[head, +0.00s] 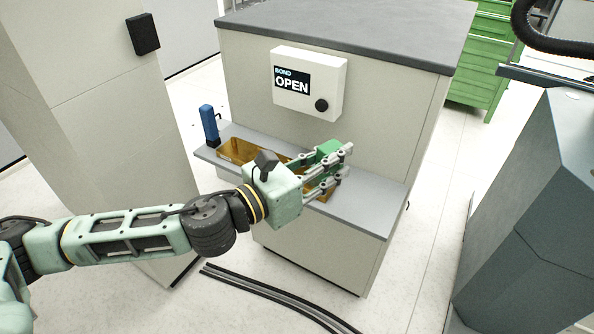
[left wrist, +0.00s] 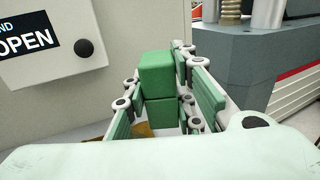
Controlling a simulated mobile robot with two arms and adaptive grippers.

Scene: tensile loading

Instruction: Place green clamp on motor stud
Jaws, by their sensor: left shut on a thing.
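A green clamp (head: 328,148) is held between the fingers of my left gripper (head: 330,168), above the grey shelf on the front of the cabinet. In the left wrist view the clamp (left wrist: 158,78) shows as green blocks between the two fingers (left wrist: 165,105), which are shut on it. The brass-coloured tray (head: 238,150) lies on the shelf below, partly hidden by my left gripper. I cannot make out a motor stud in either view. My right gripper is not in view.
A blue bottle-like object (head: 209,122) stands at the shelf's left end. A box reading "BOND OPEN" (head: 309,82) is on the cabinet wall above. A large grey machine (head: 530,220) stands at right. Dark cables or rails (head: 270,292) lie on the floor.

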